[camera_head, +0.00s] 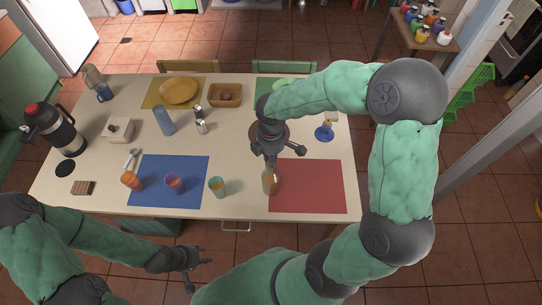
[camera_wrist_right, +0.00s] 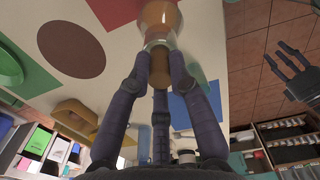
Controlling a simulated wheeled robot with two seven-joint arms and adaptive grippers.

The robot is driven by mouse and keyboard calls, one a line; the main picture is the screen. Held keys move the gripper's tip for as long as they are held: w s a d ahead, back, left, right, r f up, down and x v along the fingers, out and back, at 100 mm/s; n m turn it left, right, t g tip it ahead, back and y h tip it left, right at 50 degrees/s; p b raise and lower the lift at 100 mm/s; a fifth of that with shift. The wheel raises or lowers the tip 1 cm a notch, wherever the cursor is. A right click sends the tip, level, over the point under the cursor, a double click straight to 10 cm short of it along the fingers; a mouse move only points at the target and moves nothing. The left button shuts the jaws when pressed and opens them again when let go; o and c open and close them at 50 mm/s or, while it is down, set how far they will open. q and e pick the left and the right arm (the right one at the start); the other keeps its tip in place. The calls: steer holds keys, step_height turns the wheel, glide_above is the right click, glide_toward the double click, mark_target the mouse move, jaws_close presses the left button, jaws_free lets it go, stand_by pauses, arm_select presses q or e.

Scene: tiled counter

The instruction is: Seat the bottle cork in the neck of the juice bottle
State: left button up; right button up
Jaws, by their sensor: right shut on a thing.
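The juice bottle (camera_head: 270,183), amber-brown, stands upright near the table's front, at the left edge of the red mat. In the right wrist view its orange-brown body (camera_wrist_right: 160,14) and paler neck (camera_wrist_right: 158,37) show at the top. My right gripper (camera_head: 271,156) is directly above the bottle, its fingers closed around the tan cork (camera_wrist_right: 159,62). The cork is in line with the neck and close to it; I cannot tell whether it is inside. The head view hides the cork behind the gripper. My left gripper (camera_head: 191,263) is empty with fingers spread, in front of the table.
A teal cup (camera_head: 217,187) stands left of the bottle. A blue spool-like item (camera_head: 324,133) and a wooden bowl (camera_head: 225,95) are farther back.

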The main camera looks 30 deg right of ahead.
steer(key=o, duration=0.8)
step_height(320, 180, up, 7)
steer(key=p, duration=0.6)
steer(key=shift+r, duration=0.1)
steer(key=shift+s, duration=0.1)
